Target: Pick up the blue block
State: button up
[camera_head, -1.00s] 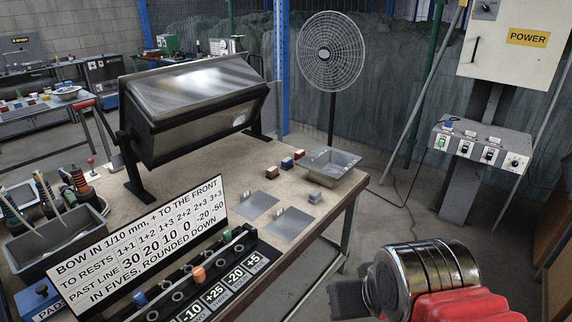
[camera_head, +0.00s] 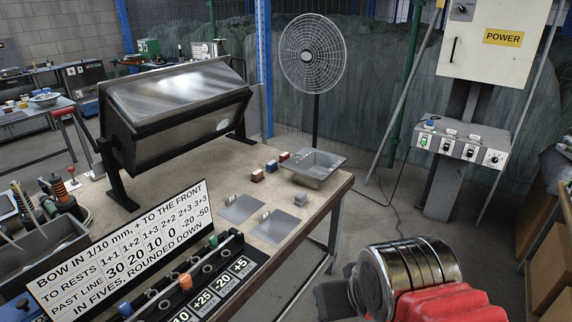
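The small blue block (camera_head: 271,166) lies on the tan workbench (camera_head: 205,180), near its far right part. It sits in a short row between a brown-red block (camera_head: 257,175) and a red block (camera_head: 284,157). My gripper (camera_head: 335,299) is at the lower right, in front of and to the right of the bench, well apart from the blocks. Its dark fingers are partly hidden behind my wrist, and I cannot see whether they are open or shut.
A metal tray (camera_head: 313,168) stands right of the blocks. A grey cube (camera_head: 300,199) and two flat grey plates (camera_head: 242,208) lie nearer. A large metal box on a stand (camera_head: 180,110) rises to the left. A sign (camera_head: 120,247) and peg rack (camera_head: 190,280) line the front.

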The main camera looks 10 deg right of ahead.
aim_at(272, 166)
jog(key=k, duration=1)
jog(key=z, duration=0.85)
jog(key=i, duration=2.25)
